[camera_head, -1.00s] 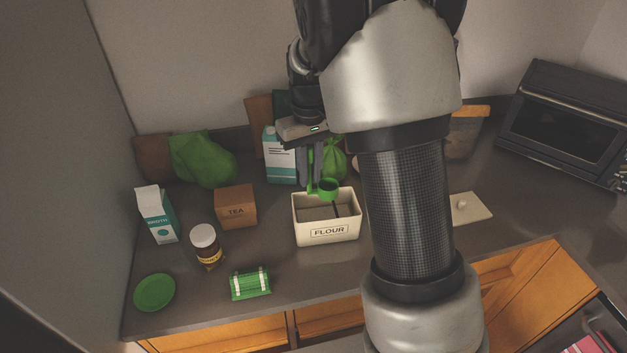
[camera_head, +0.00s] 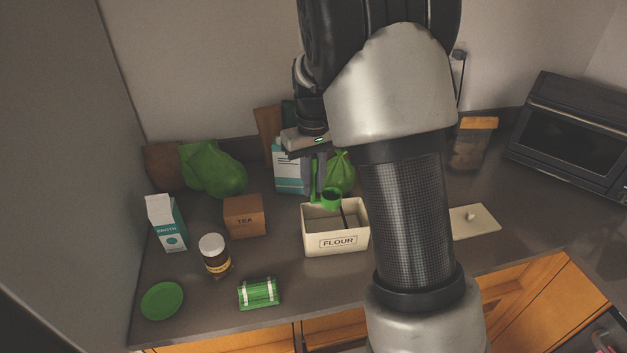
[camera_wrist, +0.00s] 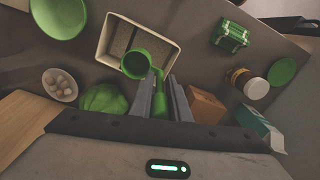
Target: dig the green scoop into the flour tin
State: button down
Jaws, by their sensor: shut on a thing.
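The green scoop (camera_head: 331,199) has its cup over the open top of the cream flour tin (camera_head: 338,242), near the tin's back edge. My gripper (camera_head: 320,187) is shut on the scoop's handle, behind and above the tin. It also shows in the wrist view (camera_wrist: 164,100). A dark thin stick shows inside the tin. How deep the cup sits is hard to tell.
A tea box (camera_head: 244,217), a brown jar (camera_head: 214,256) and a broth carton (camera_head: 166,223) stand left of the tin. A green bag (camera_head: 341,172) and a milk-type carton (camera_head: 287,170) stand close behind. A green bundle (camera_head: 259,292) lies in front. A pale lid (camera_head: 474,221) lies right.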

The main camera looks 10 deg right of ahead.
jog(key=shift+f+b, duration=3.7)
jog(key=shift+f, duration=2.05)
jog(key=shift+r, duration=0.1)
jog(key=shift+r+p, duration=3.35)
jog(key=shift+r, duration=1.3)
